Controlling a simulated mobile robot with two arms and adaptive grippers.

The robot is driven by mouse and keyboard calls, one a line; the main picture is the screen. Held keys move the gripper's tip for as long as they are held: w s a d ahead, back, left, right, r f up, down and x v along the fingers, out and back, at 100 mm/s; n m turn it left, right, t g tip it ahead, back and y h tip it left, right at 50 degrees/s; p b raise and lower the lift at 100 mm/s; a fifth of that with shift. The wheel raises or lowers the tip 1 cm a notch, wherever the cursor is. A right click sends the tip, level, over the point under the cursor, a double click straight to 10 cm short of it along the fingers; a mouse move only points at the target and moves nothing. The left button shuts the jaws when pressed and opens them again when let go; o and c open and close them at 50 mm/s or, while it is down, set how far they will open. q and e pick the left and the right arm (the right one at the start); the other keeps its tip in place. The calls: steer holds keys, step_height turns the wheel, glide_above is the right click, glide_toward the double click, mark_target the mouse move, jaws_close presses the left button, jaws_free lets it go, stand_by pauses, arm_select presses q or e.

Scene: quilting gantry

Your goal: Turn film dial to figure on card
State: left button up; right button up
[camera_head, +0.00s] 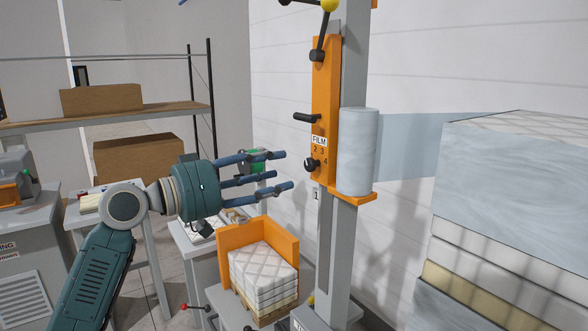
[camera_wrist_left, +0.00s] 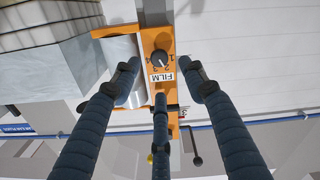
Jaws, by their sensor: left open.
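The film dial (camera_head: 311,164) is a black knob on the orange post panel, under a white FILM label (camera_head: 319,141) with figures around it. In the left wrist view, the dial (camera_wrist_left: 159,58) lies just beyond my fingertips. It has a pale pointer mark, but I cannot surely tell which figure it points to. A small white card (camera_head: 316,194) reading 1 hangs below the panel. My left gripper (camera_head: 282,170) is open and empty, its three fingers spread toward the dial, apart from it. My right gripper is not in view.
A film roll (camera_head: 357,150) stands right of the dial, with film stretching to a wrapped stack (camera_head: 500,220). Black levers (camera_head: 306,118) stick out above the dial. An orange tray (camera_head: 235,237) with quilted pads stands below the gripper. A shelf with boxes is at the left.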

arm_select(q)
steer(key=v, duration=0.4)
steer(key=shift+s, duration=0.1)
steer(key=shift+a, duration=0.1)
